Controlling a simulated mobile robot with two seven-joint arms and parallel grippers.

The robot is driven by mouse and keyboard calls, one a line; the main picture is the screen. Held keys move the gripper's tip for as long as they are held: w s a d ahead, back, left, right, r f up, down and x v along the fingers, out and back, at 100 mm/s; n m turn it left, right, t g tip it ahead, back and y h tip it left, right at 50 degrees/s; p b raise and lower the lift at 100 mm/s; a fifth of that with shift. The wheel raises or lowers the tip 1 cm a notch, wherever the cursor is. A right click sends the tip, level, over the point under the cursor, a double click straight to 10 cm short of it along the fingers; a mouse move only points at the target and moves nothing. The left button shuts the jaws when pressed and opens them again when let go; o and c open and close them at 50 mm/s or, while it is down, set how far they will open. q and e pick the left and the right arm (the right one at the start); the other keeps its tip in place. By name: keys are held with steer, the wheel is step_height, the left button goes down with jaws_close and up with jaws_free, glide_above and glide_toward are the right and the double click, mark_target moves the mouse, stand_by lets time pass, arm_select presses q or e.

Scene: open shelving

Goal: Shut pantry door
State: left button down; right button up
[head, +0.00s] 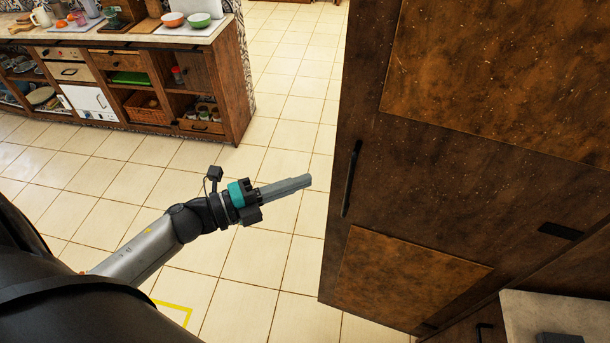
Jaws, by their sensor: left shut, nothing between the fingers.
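The pantry door (432,190) is a large brown wooden panel filling the right half of the head view. A long black vertical handle (351,178) is on it near its left edge. I cannot tell from this view how far the door stands open. My left gripper (308,181) reaches in from the left, shut and empty. Its fingertips point right toward the door and appear short of the handle, with floor visible between them. My right gripper is not in view.
A wooden shelving counter (235,85) with bowls, baskets and dishes stands at the back left. Light tiled floor (255,255) lies open between it and the door. A pale countertop (550,312) and a drawer handle show at the lower right.

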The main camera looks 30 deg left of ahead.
mark_target(338, 169)
arm_select(q)
steer(key=p+x, duration=0.1)
steer(key=x, duration=0.7)
steer(key=shift+w+d, duration=0.15)
steer(key=shift+w, duration=0.15)
